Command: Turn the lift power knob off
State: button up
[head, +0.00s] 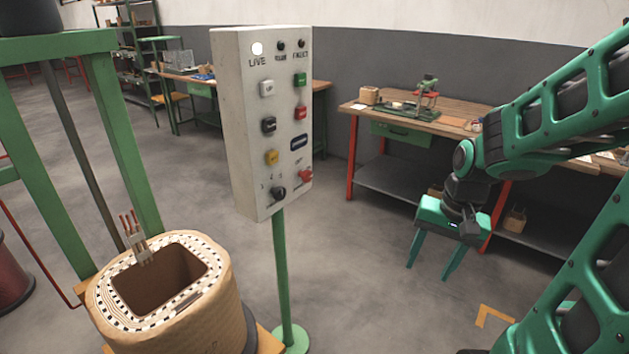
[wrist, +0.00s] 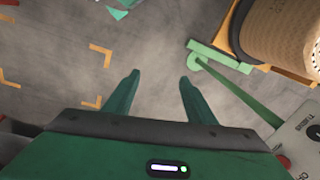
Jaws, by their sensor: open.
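A pale control box (head: 270,120) stands on a green post left of my gripper. A black rotary knob (head: 278,192) sits at its lower left, with small marks above it; I cannot read its label or setting. A red knob or button (head: 305,176) is at the lower right. The lamp over the word LIVE (head: 257,49) is white. My gripper (head: 428,272) is open and empty, pointing down, to the right of the box and apart from it. In the wrist view its fingers (wrist: 159,77) hang over bare floor, and the box's corner (wrist: 301,145) shows at lower right.
A wound coil (head: 168,290) stands at lower left beside a green frame (head: 60,45). The green post (head: 281,270) rises from a round foot. A workbench (head: 435,122) with tools stands behind my gripper. The floor between box and gripper is clear.

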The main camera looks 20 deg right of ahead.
jog(key=w+a+f+m+t+y, duration=0.25)
jog(key=w+a+f, duration=0.4)
jog(key=w, duration=0.35)
jog(key=m+t+y, duration=0.7)
jog(key=m+t, duration=0.4)
jog(key=m, duration=0.7)
send_near(309, 176)
jog(key=x, duration=0.8)
jog(key=c, duration=1)
